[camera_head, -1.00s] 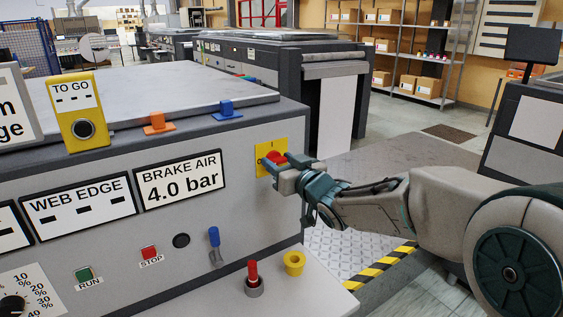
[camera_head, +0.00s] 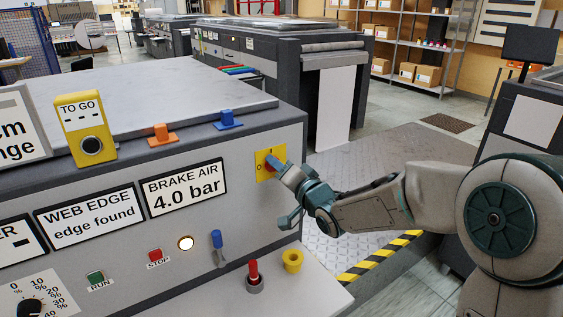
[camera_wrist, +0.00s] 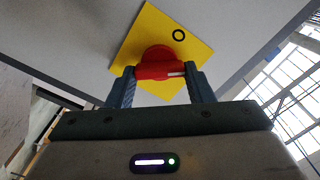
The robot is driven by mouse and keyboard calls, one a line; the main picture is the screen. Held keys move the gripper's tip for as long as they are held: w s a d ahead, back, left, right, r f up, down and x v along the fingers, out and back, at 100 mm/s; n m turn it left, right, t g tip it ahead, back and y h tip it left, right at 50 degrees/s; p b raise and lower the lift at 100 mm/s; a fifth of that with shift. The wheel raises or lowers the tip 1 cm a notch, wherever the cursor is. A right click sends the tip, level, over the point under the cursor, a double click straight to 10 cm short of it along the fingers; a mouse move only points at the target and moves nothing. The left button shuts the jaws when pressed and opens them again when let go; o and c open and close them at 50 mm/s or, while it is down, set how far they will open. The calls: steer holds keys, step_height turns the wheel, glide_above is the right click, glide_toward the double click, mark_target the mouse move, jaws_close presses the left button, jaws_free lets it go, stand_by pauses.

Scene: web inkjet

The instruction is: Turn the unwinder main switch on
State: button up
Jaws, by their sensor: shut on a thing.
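The main switch is a red rotary knob (camera_wrist: 158,66) on a yellow plate (camera_head: 262,174) at the right end of the machine's grey front. The plate carries an "O" mark and an "I" mark. My gripper (camera_wrist: 160,73) is shut on the red knob, one finger on each side of its handle. In the head view my gripper (camera_head: 274,165) covers most of the knob. A round lamp (camera_head: 186,243) on the panel is lit. The web edge display (camera_head: 90,215) reads "edge found", and the brake air display (camera_head: 185,187) reads 4.0 bar.
Green run (camera_head: 96,279) and red stop (camera_head: 155,256) buttons sit left. A striped edge (camera_head: 380,257) borders the metal floor plate.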

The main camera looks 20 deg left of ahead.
steer(key=shift+f+m+p, duration=0.1)
steer(key=shift+m+p, duration=2.05)
steer(key=shift+m, duration=1.65)
steer(key=o, duration=1)
steer(key=v, duration=1.3)
steer(key=shift+s+d, duration=0.25)
steer(key=shift+s, duration=0.05)
